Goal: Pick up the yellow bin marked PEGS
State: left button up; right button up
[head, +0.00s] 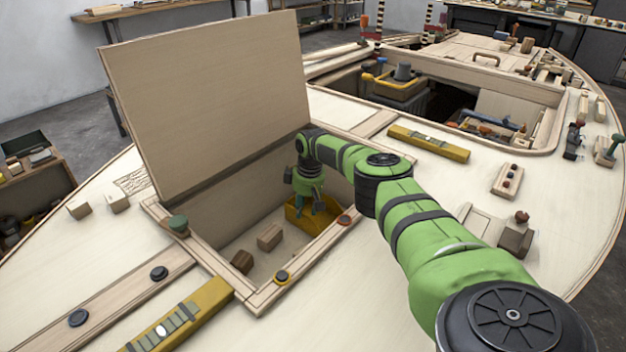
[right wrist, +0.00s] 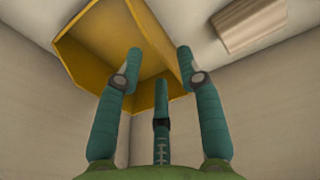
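The yellow bin (head: 297,217) sits in the far right corner of the open hatch's compartment, partly hidden by my right gripper. No PEGS marking is readable on it. In the right wrist view the bin (right wrist: 85,50) fills the upper left, its hollow inside showing. My right gripper (head: 312,207) reaches down into the hatch at the bin. In the right wrist view its teal fingers (right wrist: 159,62) are spread apart, with their tips overlapping the bin. I cannot tell whether they touch it. My left gripper is not in view.
The raised hatch lid (head: 205,100) stands behind the opening. Wooden blocks (head: 270,237) lie on the compartment floor. The hatch frame (head: 262,296) surrounds the opening, with small knobs on it. A yellow level (head: 428,143) lies on the deck, and a second opening lies further back.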

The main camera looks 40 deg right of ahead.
aim_at(303, 228)
jog(key=shift+w+a+f+b, duration=0.15)
jog(key=shift+f+b, duration=0.35)
jog(key=shift+f, duration=0.45)
jog(key=shift+w+d+f+b, duration=0.1)
jog(key=shift+f+b, duration=0.35)
jog(key=shift+f, duration=0.5)
grip_shut()
